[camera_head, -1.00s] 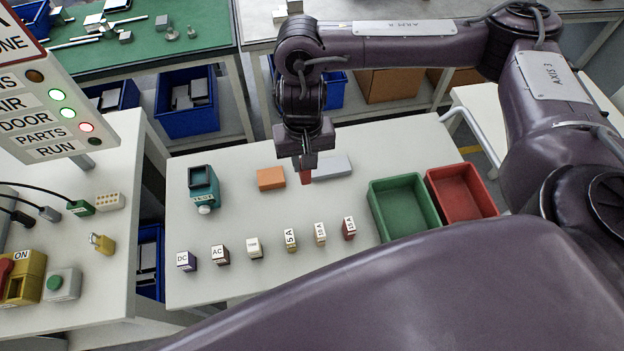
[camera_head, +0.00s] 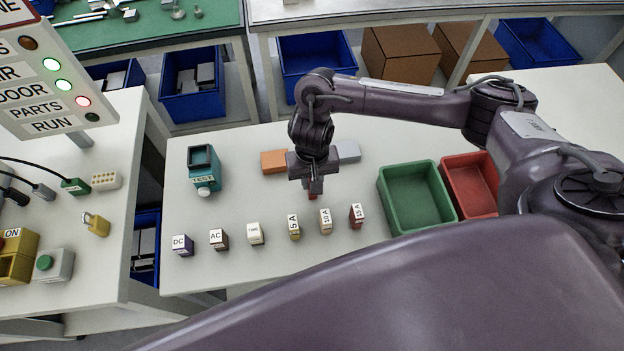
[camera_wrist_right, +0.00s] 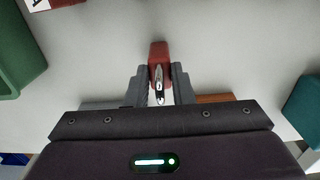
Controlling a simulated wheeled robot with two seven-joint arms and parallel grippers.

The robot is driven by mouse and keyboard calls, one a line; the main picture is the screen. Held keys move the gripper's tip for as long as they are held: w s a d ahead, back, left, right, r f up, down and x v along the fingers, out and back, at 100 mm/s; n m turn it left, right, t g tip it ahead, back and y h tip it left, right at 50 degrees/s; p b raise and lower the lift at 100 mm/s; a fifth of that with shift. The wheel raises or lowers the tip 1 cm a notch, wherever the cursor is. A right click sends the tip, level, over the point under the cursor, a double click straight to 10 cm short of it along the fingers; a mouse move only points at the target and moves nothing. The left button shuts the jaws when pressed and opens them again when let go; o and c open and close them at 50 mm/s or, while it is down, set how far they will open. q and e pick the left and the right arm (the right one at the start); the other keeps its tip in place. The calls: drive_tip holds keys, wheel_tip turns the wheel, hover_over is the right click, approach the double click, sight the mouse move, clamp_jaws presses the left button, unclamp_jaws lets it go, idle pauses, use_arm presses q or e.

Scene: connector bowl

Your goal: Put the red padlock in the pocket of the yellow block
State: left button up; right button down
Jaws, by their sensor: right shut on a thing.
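My right gripper (camera_head: 313,184) is shut on the red padlock (camera_wrist_right: 160,56), whose metal shackle shows between the fingers in the wrist view. In the head view only a little of the padlock (camera_head: 312,196) shows under the fingers, in front of the orange block. The yellow block (camera_head: 24,242) stands at the far left on the side table, labelled ON, with a red part at its left edge and a dark opening in its front. It is partly cut off by the picture edge. My left gripper is not in view.
Several small labelled blocks (camera_head: 294,227) stand in a row near the table's front. An orange block (camera_head: 274,161), a teal tester (camera_head: 203,170), a green bin (camera_head: 432,225) and a red bin (camera_head: 484,207) surround my gripper. A yellow padlock (camera_head: 96,223) lies near the yellow block.

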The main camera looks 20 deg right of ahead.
drive_tip(key=c, duration=1.3)
unclamp_jaws()
drive_tip(key=shift+f, duration=0.1)
drive_tip(key=shift+o, duration=0.2)
